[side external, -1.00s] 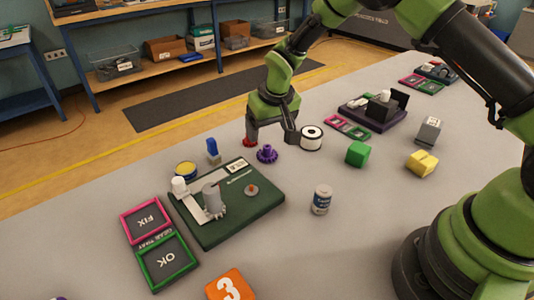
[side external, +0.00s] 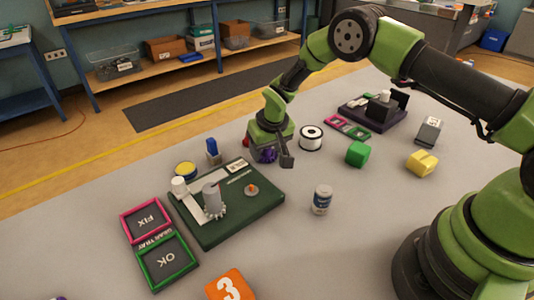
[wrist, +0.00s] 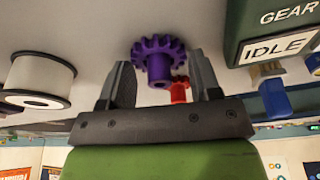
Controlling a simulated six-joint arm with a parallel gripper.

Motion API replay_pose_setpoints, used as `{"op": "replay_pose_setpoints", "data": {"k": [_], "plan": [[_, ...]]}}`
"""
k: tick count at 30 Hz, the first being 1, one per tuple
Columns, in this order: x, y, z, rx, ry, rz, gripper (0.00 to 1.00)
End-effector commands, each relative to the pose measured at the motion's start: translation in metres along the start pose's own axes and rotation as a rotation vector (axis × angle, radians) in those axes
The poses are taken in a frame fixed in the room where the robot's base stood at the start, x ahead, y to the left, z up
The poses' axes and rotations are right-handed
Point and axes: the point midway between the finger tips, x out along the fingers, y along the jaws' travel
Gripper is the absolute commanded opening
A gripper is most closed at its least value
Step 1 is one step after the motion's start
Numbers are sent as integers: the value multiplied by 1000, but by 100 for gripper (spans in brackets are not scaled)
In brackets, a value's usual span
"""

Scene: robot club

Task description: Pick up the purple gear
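The purple gear (wrist: 158,56) shows toothed and upright in the wrist view, with a hub on one face. It lies between the two fingers of my gripper (wrist: 159,64). The fingers are apart, with a clear gap to the left one; the right one is close to the gear's edge, and I cannot tell if it touches. In the side view my gripper (side external: 273,159) is low over the table around the purple gear (side external: 268,155), which is partly hidden by it.
A red part (wrist: 180,90) stands just beyond the gear. A white spool (side external: 311,138) is right of my gripper. The green gear-tester board (side external: 240,222) is at front left, with a blue-handled object (side external: 212,148) behind it. A green cube (side external: 357,153) and a can (side external: 322,199) stand farther right.

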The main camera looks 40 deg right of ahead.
Motion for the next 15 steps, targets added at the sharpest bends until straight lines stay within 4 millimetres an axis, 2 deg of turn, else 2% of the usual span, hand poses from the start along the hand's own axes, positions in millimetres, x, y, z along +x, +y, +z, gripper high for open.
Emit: {"op": "replay_pose_setpoints", "data": {"k": [1, 3, 4, 11, 15], "plan": [[0, 0, 0, 0, 0, 0, 46], [0, 0, 0, 0, 0, 0, 30], [0, 0, 0, 0, 0, 0, 26], [-1, 0, 0, 0, 0, 0, 26], [-10, 0, -3, 1, 2, 0, 26]]}}
